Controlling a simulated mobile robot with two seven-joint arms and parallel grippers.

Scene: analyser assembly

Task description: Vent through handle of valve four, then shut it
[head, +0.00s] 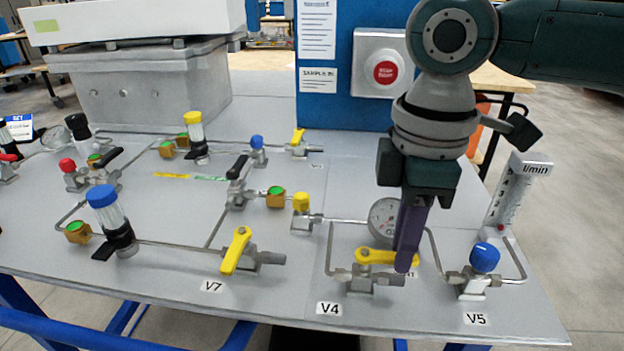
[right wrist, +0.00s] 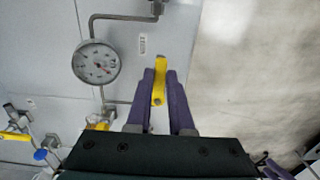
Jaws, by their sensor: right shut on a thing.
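The valve by the V4 label (head: 329,309) has a yellow lever handle (head: 372,257) on a metal body (head: 366,283) near the panel's front edge. In the head view the handle lies roughly along the body, pointing right. My right gripper (head: 406,262) reaches down from above with purple fingers, which cover part of the handle's right end. In the right wrist view the gripper (right wrist: 160,88) is shut on the yellow handle (right wrist: 159,96), one finger on each side.
A round gauge (head: 386,219) stands just behind the handle. A blue-knobbed valve (head: 484,259) labelled V5 and a flow meter (head: 517,195) stand to the right. V7's yellow handle (head: 236,250) is to the left. Thin pipes run between them. A red stop button (head: 386,72) is behind.

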